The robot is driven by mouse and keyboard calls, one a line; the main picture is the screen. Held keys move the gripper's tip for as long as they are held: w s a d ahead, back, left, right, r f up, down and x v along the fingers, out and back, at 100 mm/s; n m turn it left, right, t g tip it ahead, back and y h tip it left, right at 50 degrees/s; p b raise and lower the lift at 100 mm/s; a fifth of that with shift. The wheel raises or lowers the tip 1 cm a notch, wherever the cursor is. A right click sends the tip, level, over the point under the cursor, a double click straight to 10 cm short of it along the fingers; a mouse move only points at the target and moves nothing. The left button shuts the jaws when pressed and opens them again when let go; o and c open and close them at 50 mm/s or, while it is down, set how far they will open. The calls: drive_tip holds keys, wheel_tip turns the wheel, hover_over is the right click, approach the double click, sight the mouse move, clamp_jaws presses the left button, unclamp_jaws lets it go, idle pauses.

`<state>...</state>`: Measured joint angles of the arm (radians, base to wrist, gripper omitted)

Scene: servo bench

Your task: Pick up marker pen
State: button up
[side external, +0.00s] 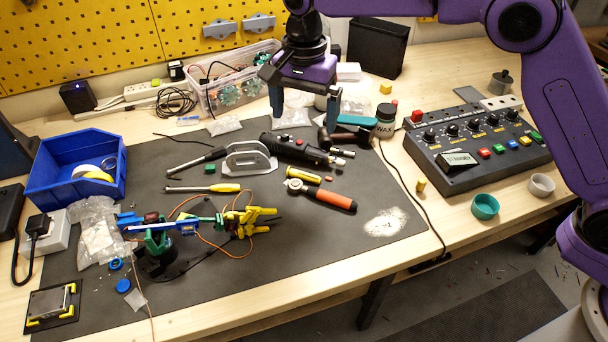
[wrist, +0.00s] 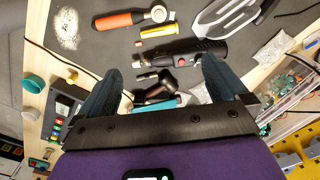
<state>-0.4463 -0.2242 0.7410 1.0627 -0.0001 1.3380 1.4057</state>
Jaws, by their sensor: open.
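A short yellow cylinder (side external: 304,175) that looks like the marker pen lies on the dark mat (side external: 330,245), just above the orange-handled tool. It also shows in the wrist view as a yellow bar (wrist: 163,30) near the top, beyond my fingertips. My gripper (side external: 304,108) is open and empty, above the back part of the mat. In the wrist view its two fingers (wrist: 160,68) stand wide apart, with a black torch-like tool (wrist: 180,52) and a dark tool (wrist: 155,88) showing between them. Nothing covers the yellow cylinder.
An orange-handled ratchet (side external: 325,193) lies close to the yellow cylinder. A black torch-like tool (side external: 300,148) lies behind it. A small robot arm (side external: 190,225), a blue bin (side external: 75,170) and a control box (side external: 478,140) stand around. The mat's front right is mostly clear.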

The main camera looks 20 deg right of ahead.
sight(305, 172)
wheel_tip(305, 172, down, 15)
drive_tip(key=shift+r, duration=0.1)
drive_tip(key=c, duration=0.9)
